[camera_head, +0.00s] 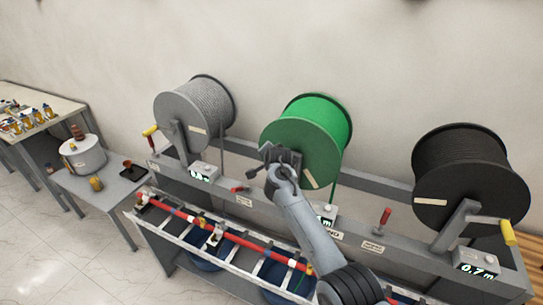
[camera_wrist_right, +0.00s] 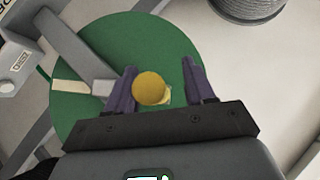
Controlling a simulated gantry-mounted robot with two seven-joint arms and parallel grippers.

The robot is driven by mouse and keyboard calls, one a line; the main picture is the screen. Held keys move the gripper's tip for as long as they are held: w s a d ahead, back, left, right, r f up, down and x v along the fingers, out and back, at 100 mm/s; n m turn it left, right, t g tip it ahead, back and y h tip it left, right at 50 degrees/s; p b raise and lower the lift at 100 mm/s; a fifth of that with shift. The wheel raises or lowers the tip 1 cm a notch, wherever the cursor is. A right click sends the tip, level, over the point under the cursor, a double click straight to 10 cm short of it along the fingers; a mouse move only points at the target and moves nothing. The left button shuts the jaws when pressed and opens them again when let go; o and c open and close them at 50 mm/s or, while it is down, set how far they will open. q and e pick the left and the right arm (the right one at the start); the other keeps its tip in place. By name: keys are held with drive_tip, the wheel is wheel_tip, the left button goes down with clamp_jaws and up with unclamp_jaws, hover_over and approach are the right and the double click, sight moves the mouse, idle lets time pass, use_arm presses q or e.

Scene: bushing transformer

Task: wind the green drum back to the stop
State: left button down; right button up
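The green drum (camera_head: 308,137) is the middle one of three drums on the grey rack, wound with green cable. Its green flange (camera_wrist_right: 120,50) fills much of the right wrist view, with a pale label strip (camera_wrist_right: 72,87) on it. My right gripper (camera_head: 279,158) is in front of the green drum. In the right wrist view the gripper (camera_wrist_right: 152,85) has its two fingers apart, one on each side of a round yellow crank knob (camera_wrist_right: 151,88). Gaps show between knob and fingers. The crank is hidden behind my arm in the head view. My left gripper is not in view.
A grey drum (camera_head: 193,113) stands left and a black drum (camera_head: 459,178) right, each with a yellow-handled crank. Red levers (camera_head: 384,216) and small displays (camera_head: 475,268) line the rack. A rail with red bars (camera_head: 262,252) runs along its front. A side table (camera_head: 112,187) holds several items.

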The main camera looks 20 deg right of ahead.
drive_tip(key=shift+d, duration=0.2)
drive_tip(key=shift+s, duration=0.1)
drive_tip(key=shift+s+r, duration=0.2)
drive_tip(key=shift+s, duration=0.1)
drive_tip(key=b+v, duration=0.1)
drive_tip(key=v, duration=0.9)
drive_tip(key=shift+a, duration=0.15)
